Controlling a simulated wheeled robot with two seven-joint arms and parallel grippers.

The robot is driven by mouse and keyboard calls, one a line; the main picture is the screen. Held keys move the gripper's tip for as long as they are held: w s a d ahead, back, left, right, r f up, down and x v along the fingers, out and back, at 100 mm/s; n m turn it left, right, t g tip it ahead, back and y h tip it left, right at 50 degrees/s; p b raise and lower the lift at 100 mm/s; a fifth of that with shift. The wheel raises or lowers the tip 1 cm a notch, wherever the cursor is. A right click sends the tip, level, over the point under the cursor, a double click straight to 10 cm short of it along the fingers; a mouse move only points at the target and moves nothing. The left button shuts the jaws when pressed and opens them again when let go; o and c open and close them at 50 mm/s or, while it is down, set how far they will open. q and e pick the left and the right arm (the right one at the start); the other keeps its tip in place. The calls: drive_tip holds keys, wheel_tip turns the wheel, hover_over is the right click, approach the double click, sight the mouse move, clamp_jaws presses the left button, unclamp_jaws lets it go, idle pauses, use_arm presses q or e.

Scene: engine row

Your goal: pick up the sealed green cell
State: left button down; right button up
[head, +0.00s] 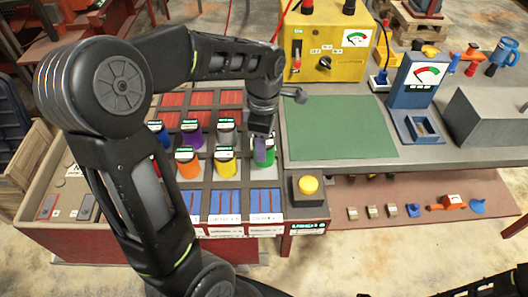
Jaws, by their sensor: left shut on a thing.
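The green cell (270,156) stands in the right column of the rack of cells, in the head view. My left gripper (262,148) comes down on it from above and is shut on it, its fingers covering part of its body. The cell looks upright and still at the height of its compartment; I cannot tell whether it is clear of the bottom. Its seal cannot be made out at this size. My right gripper is not in view.
Purple, orange, yellow, grey and blue cells stand close by in the rack (206,180). A green mat (335,127) lies bare on the bench. A yellow tester (325,45) and blue meter (418,85) stand behind.

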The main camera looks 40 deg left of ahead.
use_arm(q)
wheel_tip(320, 180, up, 6)
drive_tip(key=shift+f, duration=0.1)
idle(0.6)
